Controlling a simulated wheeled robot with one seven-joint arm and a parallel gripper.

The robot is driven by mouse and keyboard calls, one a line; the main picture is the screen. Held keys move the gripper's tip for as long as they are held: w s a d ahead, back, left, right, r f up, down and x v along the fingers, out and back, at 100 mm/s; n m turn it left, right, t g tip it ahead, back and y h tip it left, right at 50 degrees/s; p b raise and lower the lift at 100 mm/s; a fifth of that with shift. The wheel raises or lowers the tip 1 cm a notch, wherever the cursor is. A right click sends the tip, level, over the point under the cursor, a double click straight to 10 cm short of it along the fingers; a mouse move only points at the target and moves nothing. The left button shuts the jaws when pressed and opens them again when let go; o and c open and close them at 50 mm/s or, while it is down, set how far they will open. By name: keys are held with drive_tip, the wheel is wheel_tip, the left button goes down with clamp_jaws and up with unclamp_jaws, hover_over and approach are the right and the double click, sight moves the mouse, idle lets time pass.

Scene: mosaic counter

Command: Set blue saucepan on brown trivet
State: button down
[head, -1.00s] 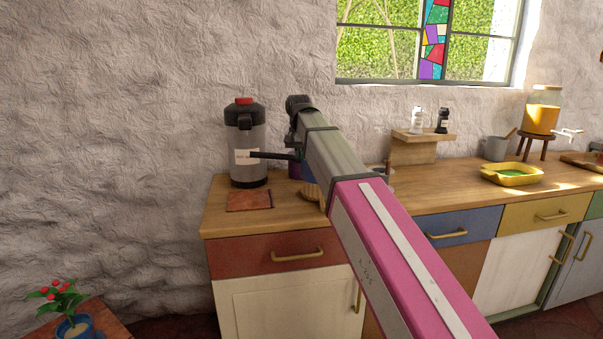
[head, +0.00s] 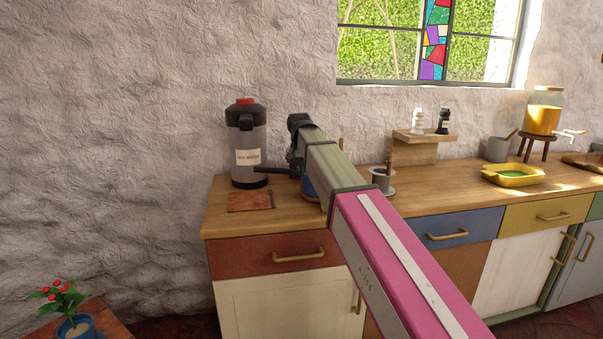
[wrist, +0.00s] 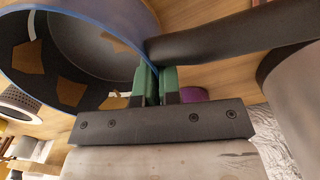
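The blue saucepan (wrist: 97,9) shows in the wrist view with a blue rim, a dark inside and a black handle (wrist: 235,32). My gripper (wrist: 157,82) has its green fingers close together at the handle's root by the rim, apparently shut on the saucepan. In the head view its handle (head: 272,170) points left and a bit of blue wall (head: 309,188) shows; my arm hides the rest. A flat reddish-brown square (head: 250,201), which looks like the brown trivet, lies at the counter's left end, in front of and left of the saucepan.
A grey dispenser with a red top (head: 249,150) stands close behind the square. A purple object (wrist: 194,95) is near the fingers. A grey cup (head: 383,180) stands right of my arm. A yellow dish (head: 512,175) lies farther right on the wooden counter (head: 440,190).

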drive_tip(key=c, duration=1.7)
unclamp_jaws()
drive_tip(key=shift+f, duration=0.15)
drive_tip(key=o, duration=0.4)
drive_tip(key=shift+r, duration=0.2)
wheel_tip(320, 180, up, 12)
drive_tip(key=shift+a, duration=0.3)
drive_tip(key=shift+w, duration=0.1)
